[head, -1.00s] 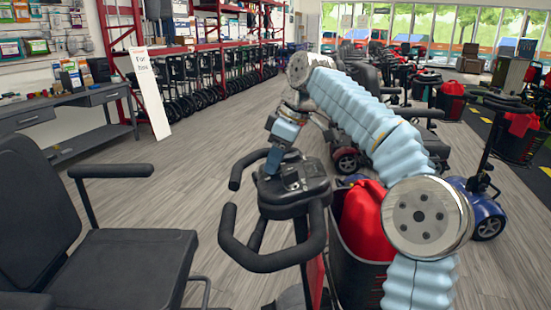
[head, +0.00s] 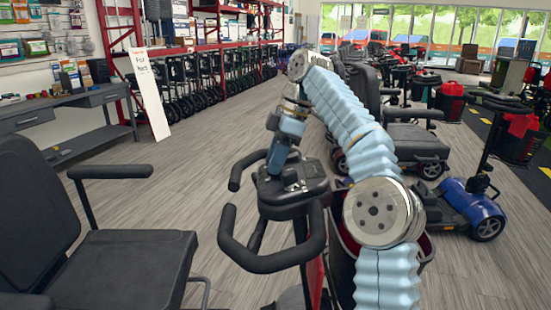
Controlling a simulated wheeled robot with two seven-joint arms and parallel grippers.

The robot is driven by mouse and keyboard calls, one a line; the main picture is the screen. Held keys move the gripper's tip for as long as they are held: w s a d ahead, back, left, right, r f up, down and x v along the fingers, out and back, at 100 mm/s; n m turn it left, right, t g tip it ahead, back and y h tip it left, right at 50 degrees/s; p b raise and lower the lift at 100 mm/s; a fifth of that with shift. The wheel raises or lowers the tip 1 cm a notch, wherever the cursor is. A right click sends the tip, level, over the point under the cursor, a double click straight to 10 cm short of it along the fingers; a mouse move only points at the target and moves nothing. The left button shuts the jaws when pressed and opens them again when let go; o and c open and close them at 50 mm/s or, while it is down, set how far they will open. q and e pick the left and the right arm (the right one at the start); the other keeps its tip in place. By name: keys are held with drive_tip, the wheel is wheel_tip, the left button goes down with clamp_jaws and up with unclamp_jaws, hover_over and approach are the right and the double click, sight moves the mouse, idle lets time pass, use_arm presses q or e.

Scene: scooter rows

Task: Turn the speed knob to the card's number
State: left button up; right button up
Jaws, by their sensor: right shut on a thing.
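The scooter's black control head (head: 305,197) stands on its tiller in the middle of the head view, with looped handlebars (head: 265,262) around it. My right gripper (head: 273,170) reaches down onto the left part of its panel. It is shut on the speed knob, which the fingers hide, so its setting cannot be read. No card with a readable number shows on the panel. My left gripper is out of view.
A black seat with armrests (head: 125,255) fills the lower left. A basket (head: 343,255) is partly hidden behind my right arm. A blue scooter (head: 465,205) stands at right. A white sign (head: 150,95) leans near the grey desk (head: 70,115). Open floor lies between.

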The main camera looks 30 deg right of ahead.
drive_tip(key=o, duration=1)
drive_tip(key=shift+o, duration=0.2)
